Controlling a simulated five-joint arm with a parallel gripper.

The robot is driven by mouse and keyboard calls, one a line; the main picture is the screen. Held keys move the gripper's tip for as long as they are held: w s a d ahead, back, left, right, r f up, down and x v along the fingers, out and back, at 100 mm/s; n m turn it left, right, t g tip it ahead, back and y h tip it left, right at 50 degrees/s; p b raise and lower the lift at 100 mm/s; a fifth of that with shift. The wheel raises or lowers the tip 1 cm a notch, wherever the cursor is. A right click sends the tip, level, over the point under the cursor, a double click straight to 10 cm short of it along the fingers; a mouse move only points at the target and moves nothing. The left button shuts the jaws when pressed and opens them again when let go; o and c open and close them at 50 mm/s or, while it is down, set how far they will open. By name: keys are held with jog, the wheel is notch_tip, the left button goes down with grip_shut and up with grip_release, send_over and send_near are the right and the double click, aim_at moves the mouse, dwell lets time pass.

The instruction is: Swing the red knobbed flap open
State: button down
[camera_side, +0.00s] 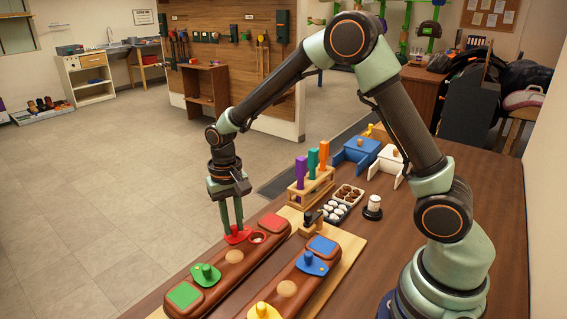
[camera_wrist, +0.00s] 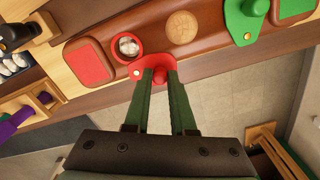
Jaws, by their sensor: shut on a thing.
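The red knobbed flap (camera_side: 237,238) lies at the far edge of the long brown padded piece (camera_side: 225,268), swung aside from a red-rimmed round opening (camera_side: 257,238). In the wrist view the flap (camera_wrist: 141,68) sits beside that opening (camera_wrist: 128,46), which is uncovered and shows something pale and shiny inside. My gripper (camera_side: 232,228) points down over the flap. In the wrist view my gripper (camera_wrist: 160,74) has its fingers on both sides of the red knob, shut on it. The fingers hide part of the knob and flap.
A green knobbed flap (camera_side: 205,274) is on the same piece. A second brown piece (camera_side: 290,287) carries blue (camera_side: 312,263) and yellow (camera_side: 264,311) flaps. A wooden rack (camera_side: 311,186) with coloured handles and a black tray (camera_side: 342,204) stand behind. The floor beyond the table edge is clear.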

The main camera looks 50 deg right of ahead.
jog(key=shift+a, duration=0.2)
jog(key=c, duration=0.8)
grip_release()
jog(key=shift+d, duration=0.1)
jog(key=shift+o, duration=0.2)
jog(key=shift+r, duration=0.1)
notch_tip(320, 180, up, 12)
jog(key=shift+w, duration=0.2)
